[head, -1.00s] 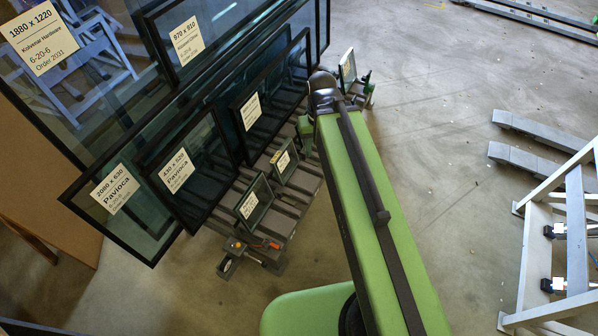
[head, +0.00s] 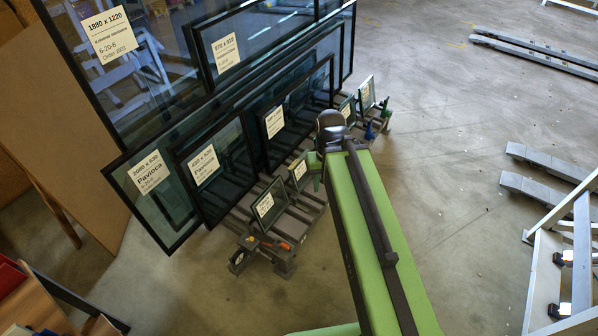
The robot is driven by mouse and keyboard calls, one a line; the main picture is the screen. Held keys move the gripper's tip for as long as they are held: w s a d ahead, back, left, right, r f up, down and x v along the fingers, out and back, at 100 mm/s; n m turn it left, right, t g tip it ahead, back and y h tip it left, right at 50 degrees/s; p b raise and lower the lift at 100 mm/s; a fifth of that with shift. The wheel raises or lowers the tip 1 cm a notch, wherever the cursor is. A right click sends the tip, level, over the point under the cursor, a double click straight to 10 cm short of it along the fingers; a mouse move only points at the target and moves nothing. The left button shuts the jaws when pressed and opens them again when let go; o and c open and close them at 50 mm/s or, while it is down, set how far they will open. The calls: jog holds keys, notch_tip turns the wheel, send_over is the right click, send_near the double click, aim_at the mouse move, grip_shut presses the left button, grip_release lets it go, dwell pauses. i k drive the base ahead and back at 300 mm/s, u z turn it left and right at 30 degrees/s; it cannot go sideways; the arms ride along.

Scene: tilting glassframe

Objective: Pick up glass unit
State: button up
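Several dark-framed glass units lean on a slatted rack. Small framed units stand in front: one at the near end (head: 273,203), one by the arm (head: 300,172), and two beyond the arm's end (head: 367,93). My green arm reaches to the rack's right side. My gripper (head: 316,166) is mostly hidden by the arm's end; only a green part seems to show. I cannot tell its opening or whether it touches a unit.
The rack's near end (head: 262,250) has wheels and an orange-handled part. A brown board (head: 60,130) stands at left, with a red box at lower left. Grey beams (head: 540,190) and a white frame (head: 545,275) are at right. The floor between is clear.

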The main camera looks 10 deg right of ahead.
aim_at(298, 171)
jog(key=u, duration=0.15)
jog(key=i, duration=0.85)
jog(key=u, duration=1)
jog(key=k, duration=0.1)
jog(key=u, duration=2.25)
jog(key=k, duration=0.9)
jog(key=z, duration=0.1)
jog(key=i, duration=0.85)
jog(key=u, duration=0.05)
